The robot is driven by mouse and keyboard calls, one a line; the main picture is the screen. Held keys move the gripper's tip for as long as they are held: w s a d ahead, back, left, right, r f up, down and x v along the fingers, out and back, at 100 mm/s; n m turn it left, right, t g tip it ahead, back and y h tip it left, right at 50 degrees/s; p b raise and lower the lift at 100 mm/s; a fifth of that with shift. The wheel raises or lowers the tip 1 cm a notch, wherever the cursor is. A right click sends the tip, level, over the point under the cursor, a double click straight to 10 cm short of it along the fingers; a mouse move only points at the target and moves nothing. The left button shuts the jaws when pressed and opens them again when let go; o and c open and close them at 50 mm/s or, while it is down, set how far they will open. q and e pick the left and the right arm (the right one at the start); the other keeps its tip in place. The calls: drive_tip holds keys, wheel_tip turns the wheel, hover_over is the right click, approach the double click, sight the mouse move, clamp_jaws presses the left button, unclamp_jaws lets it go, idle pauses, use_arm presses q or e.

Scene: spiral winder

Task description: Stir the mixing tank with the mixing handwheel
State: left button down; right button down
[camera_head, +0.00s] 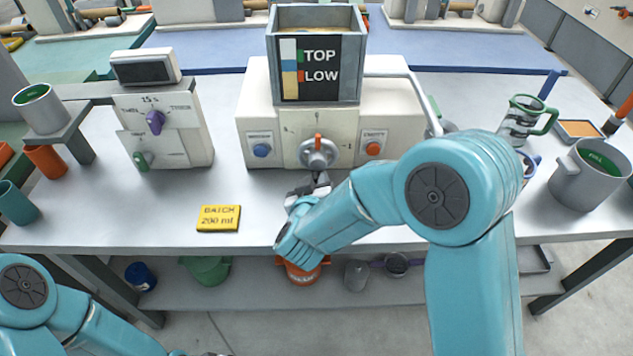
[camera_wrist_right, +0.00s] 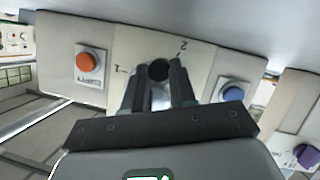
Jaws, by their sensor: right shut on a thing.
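The mixing tank (camera_head: 370,98) is a cream machine with a grey open-topped hopper (camera_head: 318,22) marked TOP and LOW. On its front is a round grey handwheel (camera_head: 312,159) with an orange lever (camera_head: 318,139) pointing up. My right gripper (camera_head: 319,181) is at the handwheel's lower side, partly hidden by its own wrist. In the right wrist view its fingers (camera_wrist_right: 160,84) are closed about a dark round part (camera_wrist_right: 159,70) at the machine's front.
A blue button (camera_head: 261,150) and an orange button (camera_head: 373,149) flank the handwheel. A machine with purple (camera_head: 155,121) and green knobs stands to the left. A yellow batch card (camera_head: 218,218) lies in front. A grey pot (camera_head: 592,174) and glass jug (camera_head: 520,122) stand right.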

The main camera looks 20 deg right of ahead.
drive_tip(key=shift+w+a+m+y+b, duration=0.15)
drive_tip(key=shift+a+m+y+b, duration=0.15)
drive_tip(key=shift+m+y+b, duration=0.45)
drive_tip(key=shift+w+a+r+m+t+y+b, duration=0.15)
drive_tip(key=shift+m+y+b, duration=0.15)
drive_tip(key=shift+m+b, duration=0.25)
drive_tip(key=shift+s+a+f+m+t+y+b, duration=0.15)
drive_tip(key=shift+m+y+b, duration=0.1)
drive_tip(key=shift+m+b, duration=0.3)
drive_tip(key=r+m+t+y+b, duration=0.1)
drive_tip(key=m+b, duration=0.2)
drive_tip(key=b, duration=0.3)
drive_tip(key=r+m+t+y+b, duration=0.1)
drive_tip(key=m+y+b, duration=0.1)
drive_tip(key=b, duration=0.4)
drive_tip(key=a+r+m+t+y+b, duration=0.1)
drive_tip(key=m+b, duration=0.3)
drive_tip(key=b, duration=0.2)
drive_tip(key=shift+w+a+y, duration=0.1)
drive_tip(key=shift+w+y, duration=0.15)
drive_tip(key=shift+y, duration=0.05)
drive_tip(key=shift+r+m+t+b, duration=0.4)
drive_tip(key=shift+m+b, duration=0.15)
drive_tip(key=shift+b, duration=0.4)
drive_tip(key=shift+r+m+b, duration=0.2)
drive_tip(key=shift+m+b, duration=0.1)
